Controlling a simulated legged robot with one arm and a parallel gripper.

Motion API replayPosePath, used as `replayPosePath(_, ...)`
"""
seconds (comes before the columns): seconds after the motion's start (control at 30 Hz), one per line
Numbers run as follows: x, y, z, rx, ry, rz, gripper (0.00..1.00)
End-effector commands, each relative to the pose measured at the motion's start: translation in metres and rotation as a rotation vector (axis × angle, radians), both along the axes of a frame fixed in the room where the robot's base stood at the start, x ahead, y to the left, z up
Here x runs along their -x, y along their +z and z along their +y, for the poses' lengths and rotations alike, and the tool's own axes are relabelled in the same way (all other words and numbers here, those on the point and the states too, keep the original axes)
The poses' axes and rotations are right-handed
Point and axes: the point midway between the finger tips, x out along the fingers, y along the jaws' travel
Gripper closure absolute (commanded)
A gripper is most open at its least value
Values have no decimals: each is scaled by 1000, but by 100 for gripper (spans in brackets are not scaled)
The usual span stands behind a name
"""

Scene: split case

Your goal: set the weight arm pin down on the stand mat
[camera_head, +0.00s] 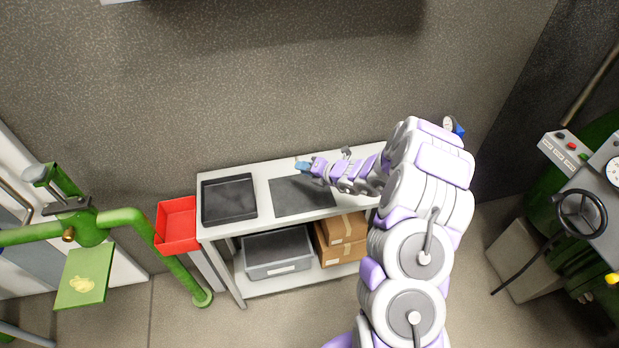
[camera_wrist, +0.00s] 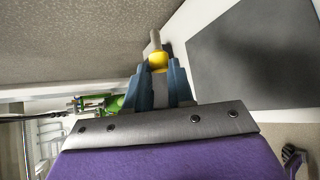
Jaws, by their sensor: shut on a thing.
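The weight arm pin shows in the wrist view as a yellow knob (camera_wrist: 158,61) with a pale grey shaft pointing away from my gripper. My gripper (camera_wrist: 158,74) has its blue fingers on both sides of the yellow knob and is shut on it. The stand mat (camera_wrist: 262,55) is a flat dark sheet to the right of the pin in that view. In the head view my gripper (camera_head: 302,166) is by the back edge of the mat (camera_head: 300,198), and the pin is too small to make out. How high the pin is above the bench I cannot tell.
The mat lies on a pale bench (camera_head: 263,190). A black tray (camera_head: 228,200) stands left of it, and a red bin (camera_head: 176,226) hangs at the bench's left end. Green pipework (camera_head: 125,217) stands at left.

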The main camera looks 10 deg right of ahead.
Motion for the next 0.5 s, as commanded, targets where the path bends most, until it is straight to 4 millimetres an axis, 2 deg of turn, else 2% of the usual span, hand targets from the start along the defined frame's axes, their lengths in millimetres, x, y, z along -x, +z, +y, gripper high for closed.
replayPosePath(0.03, 2, -14, -3, 1, 10, 4, 100)
replayPosePath(0.2, 5, -37, -11, 2, 33, 3, 100)
replayPosePath(0.5, 6, -50, -13, 0, 41, 1, 100)
